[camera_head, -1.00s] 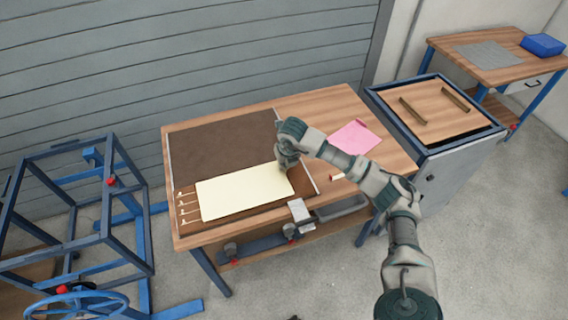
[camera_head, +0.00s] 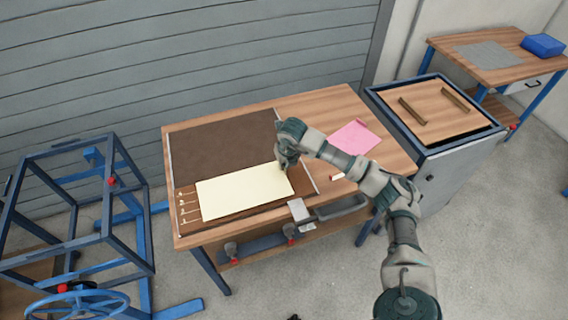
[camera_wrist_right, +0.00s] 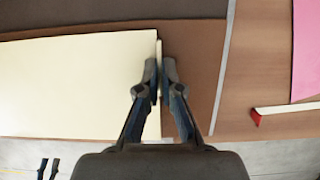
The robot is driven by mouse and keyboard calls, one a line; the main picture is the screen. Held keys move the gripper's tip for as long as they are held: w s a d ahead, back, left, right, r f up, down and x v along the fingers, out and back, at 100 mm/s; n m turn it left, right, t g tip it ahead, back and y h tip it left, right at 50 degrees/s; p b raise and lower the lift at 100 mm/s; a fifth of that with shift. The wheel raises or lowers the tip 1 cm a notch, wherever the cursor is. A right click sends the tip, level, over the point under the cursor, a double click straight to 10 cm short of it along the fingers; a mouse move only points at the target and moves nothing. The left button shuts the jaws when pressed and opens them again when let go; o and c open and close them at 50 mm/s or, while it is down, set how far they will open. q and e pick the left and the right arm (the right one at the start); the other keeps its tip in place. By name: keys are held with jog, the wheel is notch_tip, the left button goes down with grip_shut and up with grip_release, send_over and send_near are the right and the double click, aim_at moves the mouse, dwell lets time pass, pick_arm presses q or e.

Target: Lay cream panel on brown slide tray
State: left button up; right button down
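The cream panel (camera_head: 243,191) lies flat over the front part of a brown surface on the wooden bench, which I take for the brown slide tray (camera_head: 300,200). In the right wrist view the panel (camera_wrist_right: 70,85) fills the left side, with the brown tray surface (camera_wrist_right: 195,70) beyond its right edge. My right gripper (camera_head: 284,168) is at the panel's right edge. In the wrist view its fingers (camera_wrist_right: 159,75) are close together on either side of a thin cream strip along that edge. Whether the panel touches the tray everywhere is unclear.
A dark brown mat (camera_head: 222,142) covers the back left of the bench. A pink sheet (camera_head: 353,137) lies to the right. A grey handle (camera_head: 342,208) and clamps are at the front edge.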

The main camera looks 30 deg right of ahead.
jog(key=shift+f, duration=0.45)
dwell(0.3)
jog(key=c, duration=0.8)
grip_release()
jog(key=shift+c, duration=0.2)
jog(key=shift+r, duration=0.1)
jog(key=shift+r+p, duration=2.45)
jog(key=shift+r, duration=1.05)
jog(key=shift+f, duration=0.1)
